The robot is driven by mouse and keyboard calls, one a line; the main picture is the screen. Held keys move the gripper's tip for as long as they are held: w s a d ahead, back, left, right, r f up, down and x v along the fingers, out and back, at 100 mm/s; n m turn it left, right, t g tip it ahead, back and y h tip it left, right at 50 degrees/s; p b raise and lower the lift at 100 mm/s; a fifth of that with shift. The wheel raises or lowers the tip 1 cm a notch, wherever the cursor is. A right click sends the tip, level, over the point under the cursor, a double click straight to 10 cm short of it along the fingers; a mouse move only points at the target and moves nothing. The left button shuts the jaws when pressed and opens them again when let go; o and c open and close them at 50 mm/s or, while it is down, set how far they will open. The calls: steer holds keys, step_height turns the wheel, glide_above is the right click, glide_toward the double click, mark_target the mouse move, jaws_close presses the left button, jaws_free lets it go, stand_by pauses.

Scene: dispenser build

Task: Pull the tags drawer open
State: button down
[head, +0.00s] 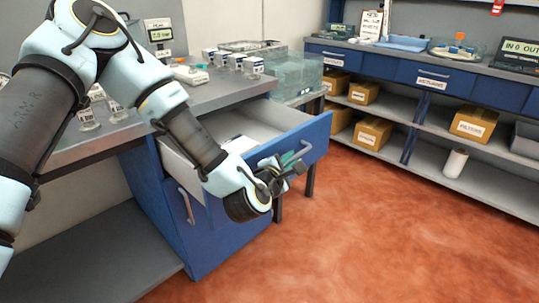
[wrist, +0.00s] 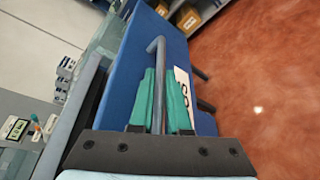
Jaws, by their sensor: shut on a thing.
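The blue-fronted drawer (head: 318,132) stands pulled well out of the blue cabinet under the grey counter, and its pale inside shows. My gripper (head: 291,160) is at the drawer front, shut on its grey bar handle (head: 303,151). In the wrist view the green fingers of my gripper (wrist: 162,90) lie on both sides of the handle (wrist: 156,50), against the blue drawer front (wrist: 120,95). A white label (wrist: 183,92) on the front is partly hidden by a finger, so I cannot read its whole word.
A lower front with an upright handle (head: 187,206) is below the drawer. Shelves with cardboard boxes (head: 372,133) line the back right. The red floor (head: 370,230) right of the drawer is clear.

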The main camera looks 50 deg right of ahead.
steer(key=s+b, duration=0.2)
steer(key=s, duration=1.1)
steer(key=shift+a, duration=0.4)
steer(key=c, duration=0.9)
jaws_free()
steer(key=shift+b+v, duration=0.6)
steer(key=shift+v, duration=4.75)
